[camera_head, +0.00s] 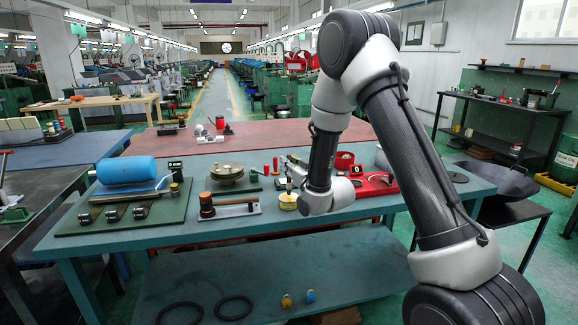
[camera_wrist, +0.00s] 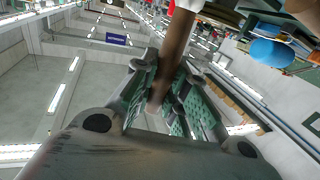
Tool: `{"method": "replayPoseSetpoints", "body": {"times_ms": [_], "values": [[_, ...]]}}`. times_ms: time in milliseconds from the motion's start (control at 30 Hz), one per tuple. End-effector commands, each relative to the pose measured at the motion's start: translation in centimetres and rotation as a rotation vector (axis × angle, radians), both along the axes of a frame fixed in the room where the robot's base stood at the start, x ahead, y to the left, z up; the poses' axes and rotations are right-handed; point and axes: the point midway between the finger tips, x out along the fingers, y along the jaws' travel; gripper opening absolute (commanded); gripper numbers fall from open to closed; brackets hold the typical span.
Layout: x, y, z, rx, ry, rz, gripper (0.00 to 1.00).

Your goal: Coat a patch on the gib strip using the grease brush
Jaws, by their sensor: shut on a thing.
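My gripper (camera_wrist: 168,85) is shut on a brown wooden handle (camera_wrist: 176,45), which runs between its green-padded fingers in the wrist view. This looks like the grease brush; its bristles cannot be made out. In the head view my gripper (camera_head: 292,165) is partly hidden by my wrist, above the middle of the teal bench. A round yellow tin (camera_head: 288,201) stands just below it. Whether the brush touches the tin is too small to tell. A light grey plate with a long bar (camera_head: 236,210) lies left of the tin, perhaps the gib strip; I cannot be sure.
A dark jar with a brown top (camera_head: 207,205) stands at the plate's left end. A blue cylinder (camera_head: 127,170) lies on a green board at left. A round metal disc (camera_head: 227,174) sits behind the plate. A red tray (camera_head: 376,184) is at right, partly behind my arm.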

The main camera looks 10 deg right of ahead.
Motion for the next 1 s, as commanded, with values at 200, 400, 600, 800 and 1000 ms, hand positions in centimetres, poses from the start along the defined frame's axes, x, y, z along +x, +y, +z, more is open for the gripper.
{"method": "replayPoseSetpoints", "body": {"times_ms": [200,400,600,800,1000], "values": [[0.0,0.0,-0.1,0.0,0.0,0.0,0.0],[0.0,0.0,-0.4,0.0,0.0,0.0,0.0],[0.0,0.0,-0.6,0.0,0.0,0.0,0.0],[0.0,0.0,-0.9,0.0,0.0,0.0,0.0],[0.0,0.0,-1.1,0.0,0.0,0.0,0.0]]}}
